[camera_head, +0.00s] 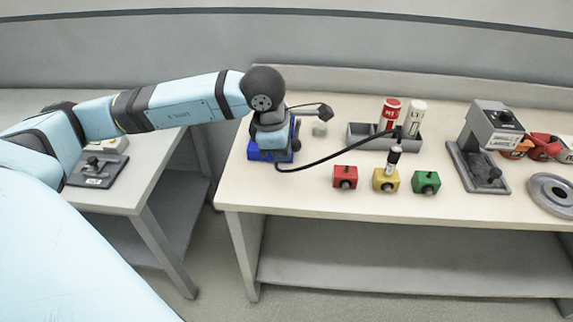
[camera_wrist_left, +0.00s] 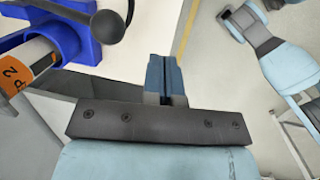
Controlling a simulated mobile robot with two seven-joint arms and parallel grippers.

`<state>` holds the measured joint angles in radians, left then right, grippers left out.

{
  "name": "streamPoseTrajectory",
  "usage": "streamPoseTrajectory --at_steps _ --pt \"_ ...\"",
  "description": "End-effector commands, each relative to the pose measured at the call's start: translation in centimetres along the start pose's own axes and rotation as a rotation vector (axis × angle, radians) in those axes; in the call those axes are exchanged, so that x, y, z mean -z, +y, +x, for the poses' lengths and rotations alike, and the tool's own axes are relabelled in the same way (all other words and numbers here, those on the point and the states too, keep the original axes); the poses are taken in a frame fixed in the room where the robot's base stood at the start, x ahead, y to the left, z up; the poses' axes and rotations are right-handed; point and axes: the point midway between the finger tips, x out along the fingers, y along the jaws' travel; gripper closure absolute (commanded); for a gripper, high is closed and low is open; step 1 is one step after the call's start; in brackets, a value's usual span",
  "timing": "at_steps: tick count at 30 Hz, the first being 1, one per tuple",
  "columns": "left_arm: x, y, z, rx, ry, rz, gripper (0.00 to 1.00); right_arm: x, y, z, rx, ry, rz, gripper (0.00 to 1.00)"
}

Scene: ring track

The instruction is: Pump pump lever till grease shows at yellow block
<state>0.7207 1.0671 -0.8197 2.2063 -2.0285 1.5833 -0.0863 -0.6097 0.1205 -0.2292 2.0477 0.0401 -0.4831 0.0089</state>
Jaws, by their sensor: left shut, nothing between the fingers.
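The pump (camera_head: 255,153) is a blue-based unit at the table's left end, partly hidden behind my left arm. Its pump lever (camera_head: 304,106) sticks out to the right and ends in a black knob (camera_head: 325,112). The wrist view shows the blue pump (camera_wrist_left: 88,40), the black lever knob (camera_wrist_left: 107,27) and a white cylinder with an orange label. My left gripper (camera_wrist_left: 163,75) is shut and empty, beside the pump and apart from the knob. I cannot make out grease there.
A red block (camera_head: 345,177) and a green block (camera_head: 426,182) flank the yellow one. A grey tray (camera_head: 357,136) holds red and white cartridges. A grey press-like device (camera_head: 485,160) and a grey ring (camera_head: 548,192) stand at right. The front table edge is clear.

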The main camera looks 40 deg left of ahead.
Motion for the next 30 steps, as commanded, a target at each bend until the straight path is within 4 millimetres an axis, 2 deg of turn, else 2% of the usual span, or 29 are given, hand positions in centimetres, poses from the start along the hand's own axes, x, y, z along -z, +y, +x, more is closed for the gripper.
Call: streamPoseTrajectory --at_steps 3,9,19,30 --pt "0.0 -0.4 -2.4 -0.003 -0.001 0.001 1.00 0.1 -0.1 0.1 0.001 0.003 0.001 0.42" --pt "0.0 -0.8 -4.6 -0.003 -0.002 0.000 1.00 1.1 -0.5 0.2 0.006 0.020 0.005 0.42" --pt "0.0 -0.9 -5.0 -0.002 -0.001 0.000 1.00 1.3 -0.4 0.1 0.006 0.024 -0.001 0.42" --pt "0.0 -0.9 -5.0 -0.003 -0.002 0.000 1.00 0.0 -0.1 -0.2 0.004 -0.001 -0.008 0.42"
